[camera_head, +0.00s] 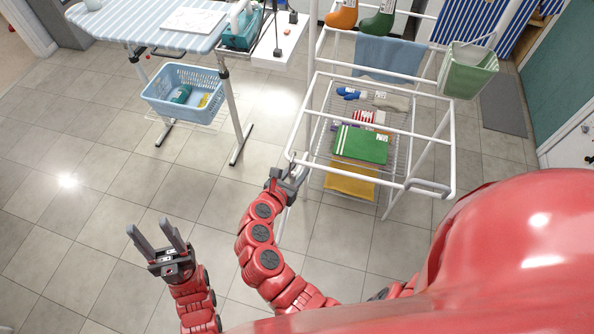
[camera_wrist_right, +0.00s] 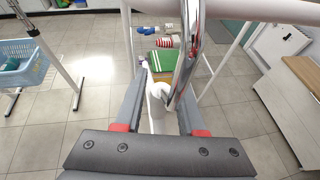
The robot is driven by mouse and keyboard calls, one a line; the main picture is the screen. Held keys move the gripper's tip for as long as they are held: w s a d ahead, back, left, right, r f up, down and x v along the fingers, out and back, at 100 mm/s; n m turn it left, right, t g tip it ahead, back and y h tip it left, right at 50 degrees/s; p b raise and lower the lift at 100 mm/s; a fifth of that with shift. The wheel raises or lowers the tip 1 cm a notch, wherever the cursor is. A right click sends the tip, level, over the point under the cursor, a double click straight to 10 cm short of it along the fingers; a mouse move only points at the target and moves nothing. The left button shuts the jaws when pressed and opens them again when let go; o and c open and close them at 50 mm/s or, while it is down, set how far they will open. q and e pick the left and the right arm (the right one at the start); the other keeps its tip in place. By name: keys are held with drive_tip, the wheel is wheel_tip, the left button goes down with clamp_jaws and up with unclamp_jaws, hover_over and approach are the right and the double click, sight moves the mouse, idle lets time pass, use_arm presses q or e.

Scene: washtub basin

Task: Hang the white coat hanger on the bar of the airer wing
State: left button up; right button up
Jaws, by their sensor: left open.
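The airer wing (camera_head: 372,76) is a white tube frame at centre right in the head view; its bar also crosses the top of the right wrist view (camera_wrist_right: 260,10). My right gripper (camera_head: 291,174) is at the wing's near left corner. In the right wrist view my right gripper (camera_wrist_right: 160,108) is shut on the white coat hanger (camera_wrist_right: 156,105), at its neck. The hanger's chrome hook (camera_wrist_right: 188,60) rises past the bar; I cannot tell whether it rests on it. My left gripper (camera_head: 158,240) is open and empty above the floor at lower left.
The airer's lower rack holds folded cloths, one a green towel (camera_head: 361,144). Socks and a light green basket (camera_head: 468,75) hang on the airer. An ironing board (camera_head: 130,22) and a blue laundry basket (camera_head: 182,92) stand at the left. The tiled floor at left is clear.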

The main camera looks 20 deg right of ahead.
drive_tip(key=shift+o, duration=0.9)
